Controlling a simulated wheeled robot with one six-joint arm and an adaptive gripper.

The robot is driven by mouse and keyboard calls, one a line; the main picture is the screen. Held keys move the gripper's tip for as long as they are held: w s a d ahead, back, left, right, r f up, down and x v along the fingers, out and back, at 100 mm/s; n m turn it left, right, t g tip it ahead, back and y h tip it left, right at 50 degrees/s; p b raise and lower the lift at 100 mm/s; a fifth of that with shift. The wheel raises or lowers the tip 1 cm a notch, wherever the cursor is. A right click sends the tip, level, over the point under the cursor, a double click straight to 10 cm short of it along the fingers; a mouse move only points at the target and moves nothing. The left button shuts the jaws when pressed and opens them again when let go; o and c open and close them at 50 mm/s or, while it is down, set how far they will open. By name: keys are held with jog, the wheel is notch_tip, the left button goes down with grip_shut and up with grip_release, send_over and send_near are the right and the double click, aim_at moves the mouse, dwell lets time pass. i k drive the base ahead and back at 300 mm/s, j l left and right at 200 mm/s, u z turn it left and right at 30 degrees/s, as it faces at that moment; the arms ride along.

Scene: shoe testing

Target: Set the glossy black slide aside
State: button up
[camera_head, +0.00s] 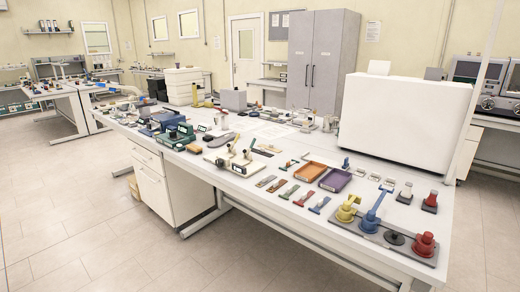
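I cannot pick out the glossy black slide with certainty. A dark, sole-shaped piece (222,140) lies flat on the long white table (240,185), left of its middle. A dark flat strip (264,152) lies to the right of it, behind the cream fixtures. Both are too small to tell whether they are glossy. My gripper is not in view, and nothing of my arm shows.
An orange tray (310,171) and a purple tray (335,180) stand near the middle right. Small coloured strips lie in front of them. Yellow (347,209) and red (424,244) fixtures stand on a grey plate at right. A large white box (400,120) stands behind. Left floor is clear.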

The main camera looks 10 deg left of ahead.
aim_at(173, 135)
jog(key=i+j+u, duration=0.25)
jog(key=i+u, duration=0.55)
jog(key=i, duration=0.15)
jog(key=i+u, duration=0.4)
jog(key=i+l+u, duration=0.25)
jog(key=i+u, duration=0.15)
jog(key=i, duration=0.15)
